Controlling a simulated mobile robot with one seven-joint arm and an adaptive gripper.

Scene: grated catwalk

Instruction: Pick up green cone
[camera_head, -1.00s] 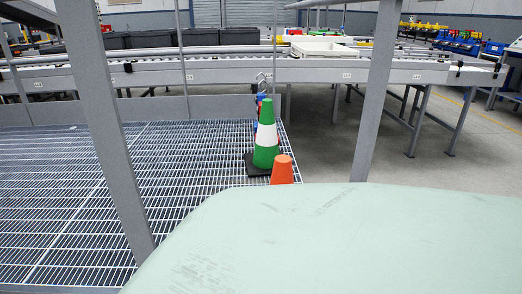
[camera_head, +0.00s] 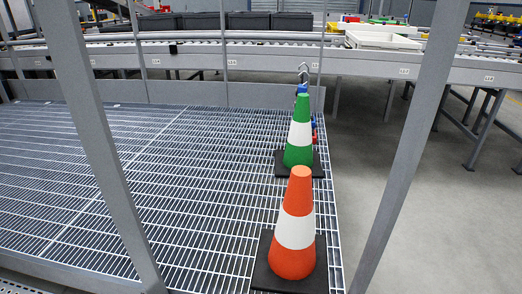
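The green cone (camera_head: 299,152) has a white band and a black square base. It stands upright on the grated catwalk near its right edge, just behind an orange cone. The front of its base is partly hidden by the orange cone's tip. My gripper is not in view.
An orange cone (camera_head: 292,257) with a white band stands upright in front of the green one. Grey posts (camera_head: 97,150) and (camera_head: 412,150) rise at left and right. Small blue and red items and a hook (camera_head: 303,72) are behind the green cone. The grating (camera_head: 120,165) at left is clear. A conveyor (camera_head: 220,55) runs across the back.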

